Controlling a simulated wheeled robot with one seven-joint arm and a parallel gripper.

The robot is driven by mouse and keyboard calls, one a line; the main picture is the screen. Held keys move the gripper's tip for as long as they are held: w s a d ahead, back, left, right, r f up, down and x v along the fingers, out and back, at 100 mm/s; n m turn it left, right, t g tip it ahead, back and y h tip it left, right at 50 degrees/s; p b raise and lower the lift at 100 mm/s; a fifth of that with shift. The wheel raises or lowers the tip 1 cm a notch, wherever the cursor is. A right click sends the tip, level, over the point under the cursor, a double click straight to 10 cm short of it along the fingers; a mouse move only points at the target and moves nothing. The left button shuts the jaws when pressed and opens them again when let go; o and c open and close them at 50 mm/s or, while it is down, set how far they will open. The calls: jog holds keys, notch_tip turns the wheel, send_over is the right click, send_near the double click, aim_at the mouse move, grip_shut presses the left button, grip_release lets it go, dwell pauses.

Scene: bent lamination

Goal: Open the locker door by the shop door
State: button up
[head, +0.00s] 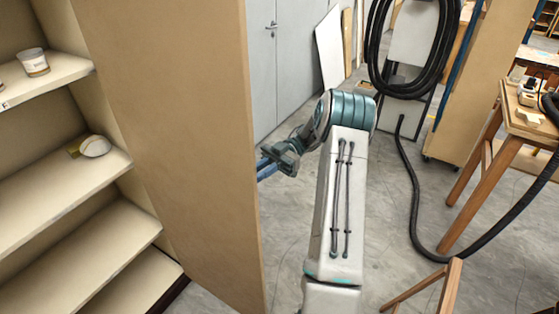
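A tall plain tan panel (170,130), which looks like the locker door, stands swung out from the front right side of an open-shelved locker (75,192). The locker's inside is exposed. My gripper (264,170) is at the panel's right edge, at about mid-height in the picture and on the side away from the shelves. Its blue fingers point left toward the panel. Their tips are small and partly hidden at the edge, so I cannot tell whether they touch it or how far apart they are. No handle shows on the panel's visible face.
The shelves hold a white cup (33,62) and a pale rounded object (95,146). A grey door (262,60) with a lever handle is behind. A black hose (412,190) trails over the floor beside a wooden workbench (530,125).

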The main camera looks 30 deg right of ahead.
jog(key=p+v, duration=0.1)
jog(key=v, duration=0.9)
jog(key=shift+d+p, duration=0.2)
jog(key=shift+p, duration=0.1)
dwell(0.5)
